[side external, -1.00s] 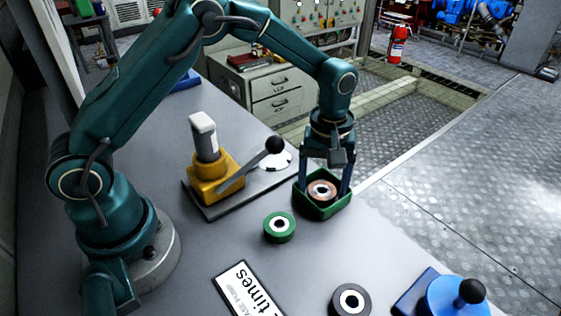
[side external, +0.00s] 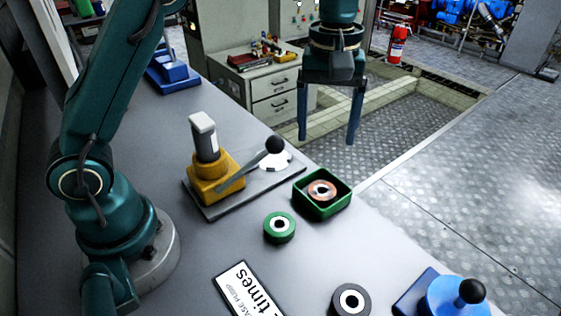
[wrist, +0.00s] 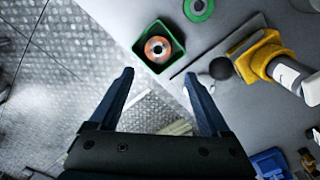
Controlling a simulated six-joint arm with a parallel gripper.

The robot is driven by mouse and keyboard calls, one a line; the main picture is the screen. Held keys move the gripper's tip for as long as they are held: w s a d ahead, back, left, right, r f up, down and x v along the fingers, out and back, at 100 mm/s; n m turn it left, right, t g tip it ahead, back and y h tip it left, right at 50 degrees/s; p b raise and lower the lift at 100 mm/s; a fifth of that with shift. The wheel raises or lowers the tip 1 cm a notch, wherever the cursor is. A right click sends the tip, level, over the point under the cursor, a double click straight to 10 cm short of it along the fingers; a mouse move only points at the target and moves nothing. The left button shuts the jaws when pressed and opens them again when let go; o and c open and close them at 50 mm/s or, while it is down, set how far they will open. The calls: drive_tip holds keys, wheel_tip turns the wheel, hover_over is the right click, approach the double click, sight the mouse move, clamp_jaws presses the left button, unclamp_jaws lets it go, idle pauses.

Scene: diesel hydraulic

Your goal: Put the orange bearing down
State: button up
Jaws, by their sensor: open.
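The orange bearing (side external: 322,191) lies flat inside a green square tray (side external: 341,207) near the bench's right edge. In the wrist view the orange bearing (wrist: 157,49) also shows inside the green tray (wrist: 177,58), ahead of the fingertips. My gripper (side external: 328,141) is open and empty, raised well above the tray and clear of it. In the wrist view my gripper (wrist: 158,80) has its two fingers spread wide with nothing between them.
A green bearing (side external: 280,227) and a dark bearing (side external: 351,300) lie on the bench. A yellow lever pump (side external: 213,178) stands left of the tray, its black-knobbed lever reaching near it. A blue device (side external: 455,298) is at the front right. A printed card (side external: 247,290) lies in front.

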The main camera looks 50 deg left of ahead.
drive_tip(key=s+a+r+m+t, duration=0.3)
drive_tip(key=s+r+m, duration=0.15)
drive_tip(key=s, duration=0.35)
drive_tip(key=s+a+f+m+t, duration=0.1)
drive_tip(key=s+f+m+t, duration=0.1)
drive_tip(key=s, duration=0.7)
drive_tip(key=shift+a+f+m, duration=0.35)
drive_tip(key=shift+f+m, duration=0.15)
drive_tip(key=shift+m, duration=0.55)
